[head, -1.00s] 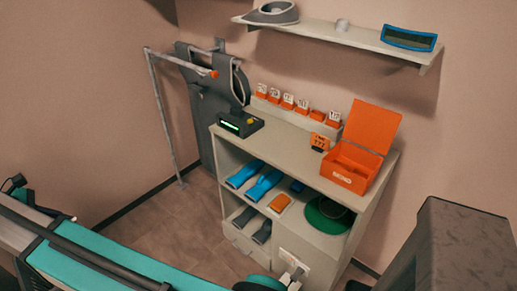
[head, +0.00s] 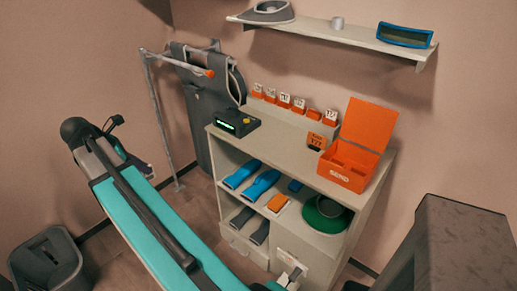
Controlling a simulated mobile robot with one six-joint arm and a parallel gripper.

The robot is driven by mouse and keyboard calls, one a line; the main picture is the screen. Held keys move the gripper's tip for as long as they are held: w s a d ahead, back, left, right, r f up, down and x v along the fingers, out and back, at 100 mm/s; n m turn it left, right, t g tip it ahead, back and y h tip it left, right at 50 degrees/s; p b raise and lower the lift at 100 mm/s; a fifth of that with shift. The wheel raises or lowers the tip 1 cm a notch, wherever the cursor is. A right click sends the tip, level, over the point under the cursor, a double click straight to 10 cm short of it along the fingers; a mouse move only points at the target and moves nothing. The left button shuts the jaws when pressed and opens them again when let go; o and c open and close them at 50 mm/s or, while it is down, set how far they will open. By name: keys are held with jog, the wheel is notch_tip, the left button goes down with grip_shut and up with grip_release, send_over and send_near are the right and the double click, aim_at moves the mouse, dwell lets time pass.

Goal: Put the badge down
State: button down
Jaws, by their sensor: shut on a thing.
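My gripper (head: 291,273) shows small at the bottom edge, in front of the lower right part of the cabinet. It is shut on a small whitish thing, likely the badge; its details are too small to read. Part of the gripper is cut off by the frame. On the cabinet top, a pale rack holds a row of orange holders (head: 284,101). Most have white numbered cards; one near the right end (head: 314,115) shows no card. An open orange box (head: 346,175) with a white label stands at the right.
A black device with a green display (head: 233,122) and a small orange sign (head: 316,141) stand on the cabinet top (head: 270,143). Between them the top is clear. Shelves below hold blue pads (head: 262,185) and a green round thing (head: 325,213). A dark bin (head: 48,262) stands at lower left.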

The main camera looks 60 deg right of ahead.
jog(key=s+d+r+n, duration=0.1)
jog(key=s+d+r, duration=0.1)
jog(key=s+d, duration=1)
jog(key=s+d+r+n+b, duration=0.1)
jog(key=s+d+r, duration=0.1)
jog(key=s+d, duration=0.9)
jog(key=s, duration=0.3)
jog(key=shift+d, duration=0.35)
jog(key=shift+s, duration=0.1)
jog(key=p, duration=0.3)
send_over(278, 148)
jog(key=a, duration=0.1)
jog(key=shift+w+f, duration=0.25)
jog(key=shift+f, duration=0.4)
jog(key=shift+s+d+f+p, duration=0.1)
jog(key=shift+d+f+p, duration=0.15)
jog(key=shift+f, duration=0.35)
jog(key=shift+s+d+f+p, duration=0.1)
jog(key=shift+f+p, duration=0.1)
jog(key=shift+f, duration=0.4)
jog(key=shift+s+d+f+p, duration=0.1)
jog(key=shift+d+f+p, duration=0.15)
jog(key=shift+f, duration=0.35)
jog(key=shift+f, duration=0.1)
